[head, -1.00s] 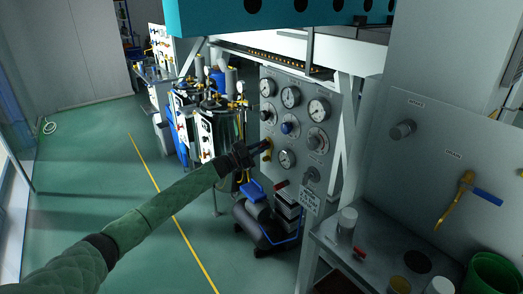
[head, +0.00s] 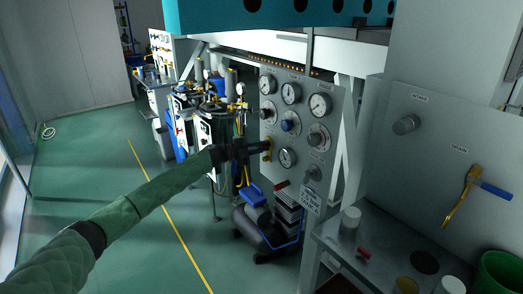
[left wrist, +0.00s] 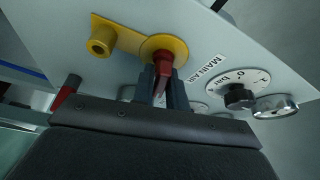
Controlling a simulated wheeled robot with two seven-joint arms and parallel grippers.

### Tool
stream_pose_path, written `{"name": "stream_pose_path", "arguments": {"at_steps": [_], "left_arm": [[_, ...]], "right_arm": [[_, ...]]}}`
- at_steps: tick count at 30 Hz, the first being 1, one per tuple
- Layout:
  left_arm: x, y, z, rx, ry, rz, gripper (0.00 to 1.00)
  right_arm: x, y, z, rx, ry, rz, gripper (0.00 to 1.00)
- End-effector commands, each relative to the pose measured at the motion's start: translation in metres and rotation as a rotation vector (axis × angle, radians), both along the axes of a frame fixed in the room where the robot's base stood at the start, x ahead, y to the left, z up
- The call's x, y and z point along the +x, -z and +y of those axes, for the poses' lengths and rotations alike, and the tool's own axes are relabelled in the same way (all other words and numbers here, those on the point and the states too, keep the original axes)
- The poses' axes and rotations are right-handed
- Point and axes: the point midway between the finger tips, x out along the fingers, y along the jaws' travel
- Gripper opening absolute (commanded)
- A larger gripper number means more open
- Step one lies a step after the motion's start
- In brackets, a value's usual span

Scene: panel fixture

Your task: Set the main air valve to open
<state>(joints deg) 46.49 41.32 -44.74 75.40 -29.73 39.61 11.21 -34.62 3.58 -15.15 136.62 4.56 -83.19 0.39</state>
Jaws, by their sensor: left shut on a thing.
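The main air valve has a red handle (left wrist: 164,62) on a round yellow mount (left wrist: 150,47), beside a "MAIN AIR" label (left wrist: 205,74) on the grey panel. My left gripper (left wrist: 163,83) is shut on the red handle, with one dark finger on each side. In the left wrist view the handle runs down from the mount between the fingers. In the head view my left gripper (head: 264,147) reaches the panel's left edge at the yellow mount (head: 267,156), and hides most of the handle. My right gripper is not in view.
The gauge panel (head: 296,152) carries several gauges and knobs close to the gripper. In the left wrist view a dial with a black knob (left wrist: 240,97) and a red-tipped lever (left wrist: 66,92) are nearby. A compressor (head: 256,228) stands on the floor below.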

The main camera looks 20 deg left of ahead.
Motion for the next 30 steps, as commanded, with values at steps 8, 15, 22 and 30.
{"name": "stream_pose_path", "arguments": {"at_steps": [8,15,22,30], "left_arm": [[-0.0006,0.0033,-0.0004,0.128,0.002,-0.096,0.00],[-0.0008,0.0037,-0.0008,0.179,0.003,-0.137,0.00],[-0.0009,0.0038,-0.0010,0.191,0.003,-0.145,0.00],[-0.0010,0.0042,-0.0010,0.191,0.003,-0.145,0.00]], "right_arm": [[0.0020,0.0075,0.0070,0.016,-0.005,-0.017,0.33],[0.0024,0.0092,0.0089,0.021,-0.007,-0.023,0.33],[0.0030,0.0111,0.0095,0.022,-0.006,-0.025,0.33],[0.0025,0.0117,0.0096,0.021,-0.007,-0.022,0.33]]}}
